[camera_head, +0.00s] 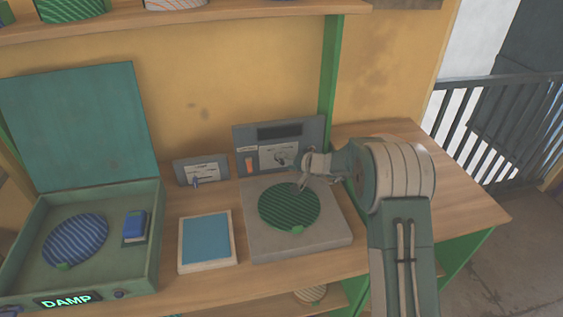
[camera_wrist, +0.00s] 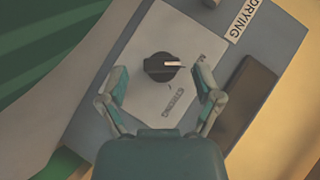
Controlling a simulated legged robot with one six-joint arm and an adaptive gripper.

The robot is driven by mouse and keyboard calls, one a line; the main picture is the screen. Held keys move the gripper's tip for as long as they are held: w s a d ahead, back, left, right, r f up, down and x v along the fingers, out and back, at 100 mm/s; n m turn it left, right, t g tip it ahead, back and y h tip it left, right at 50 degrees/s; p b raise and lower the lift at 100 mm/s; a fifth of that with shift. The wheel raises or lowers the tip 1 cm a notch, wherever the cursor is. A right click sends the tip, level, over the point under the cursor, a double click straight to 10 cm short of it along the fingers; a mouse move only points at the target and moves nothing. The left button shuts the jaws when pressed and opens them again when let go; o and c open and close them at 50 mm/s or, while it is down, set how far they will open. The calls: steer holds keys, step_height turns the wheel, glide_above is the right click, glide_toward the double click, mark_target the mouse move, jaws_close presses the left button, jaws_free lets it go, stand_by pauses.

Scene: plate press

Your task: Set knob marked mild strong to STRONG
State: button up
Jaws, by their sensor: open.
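A black round knob (camera_wrist: 161,67) with a white pointer line sits on a pale plate of a grey control panel (camera_wrist: 95,75). In the wrist view the pointer faces right.
A press plate with a green striped disc (camera_head: 289,207) lies below the panel. A blue pad (camera_head: 207,240) and an open green case (camera_head: 150,255) with a "DAMP" display stand left.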

steer(key=shift+x, duration=0.95)
steer(key=shift+r, duration=0.1)
steer(key=c, duration=1.1)
steer(key=shift+d+f+m+y, duration=0.1)
steer(key=shift+f+m+y, duration=0.1)
steer(key=shift+m+y, duration=0.25)
steer(key=shift+c, duration=0.2)
steer(key=shift+m+t+y, duration=0.3)
steer(key=shift+m+y, duration=0.65)
steer(key=shift+y, duration=0.3)
steer(key=shift+s+f, duration=0.1)
steer(key=o, duration=1.1)
steer(key=shift+o, duration=0.2)
